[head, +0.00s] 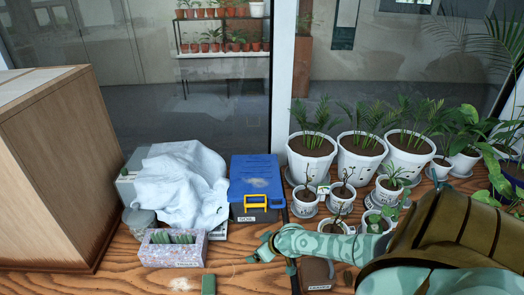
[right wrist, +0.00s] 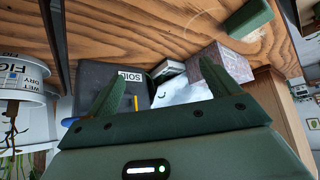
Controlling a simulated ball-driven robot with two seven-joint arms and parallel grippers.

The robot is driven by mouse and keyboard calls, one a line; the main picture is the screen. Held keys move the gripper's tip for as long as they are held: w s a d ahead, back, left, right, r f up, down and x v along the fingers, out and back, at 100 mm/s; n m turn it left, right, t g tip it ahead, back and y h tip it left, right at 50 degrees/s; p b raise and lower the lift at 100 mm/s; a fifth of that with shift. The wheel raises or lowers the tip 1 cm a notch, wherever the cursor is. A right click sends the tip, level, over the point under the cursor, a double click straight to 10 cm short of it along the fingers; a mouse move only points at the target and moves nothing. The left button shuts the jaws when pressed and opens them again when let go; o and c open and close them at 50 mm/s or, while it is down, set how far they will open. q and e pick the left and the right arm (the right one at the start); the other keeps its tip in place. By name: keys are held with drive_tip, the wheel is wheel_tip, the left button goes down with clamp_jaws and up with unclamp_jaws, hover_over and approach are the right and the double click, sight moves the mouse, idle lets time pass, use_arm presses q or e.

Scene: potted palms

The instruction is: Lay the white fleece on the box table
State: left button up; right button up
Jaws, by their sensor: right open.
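The white fleece (head: 180,185) lies crumpled over low grey items on the wooden floor, left of centre in the head view. It also shows in the right wrist view (right wrist: 182,92), beyond and between the fingers. A large wooden box (head: 60,165) with a flat top stands at the far left and may be the box table; I cannot tell for sure. My right gripper (head: 275,260) is open, right of the fleece and apart from it, in front of the blue-lidded box. Its spread fingers show in the right wrist view (right wrist: 170,80), with nothing between them. My left gripper is not in view.
A blue-lidded soil box (head: 258,175) stands right of the fleece. A speckled planter (head: 172,254) and a jar (head: 139,223) stand before it. Several white pots with palms (head: 360,155) crowd the right. A small green block (head: 208,284) lies at the front.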

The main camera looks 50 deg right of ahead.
wheel_tip(320, 180, up, 6)
drive_tip(key=s+g+p, duration=0.2)
drive_tip(key=g+p, duration=0.2)
drive_tip(key=p, duration=0.5)
drive_tip(key=shift+g, duration=0.3)
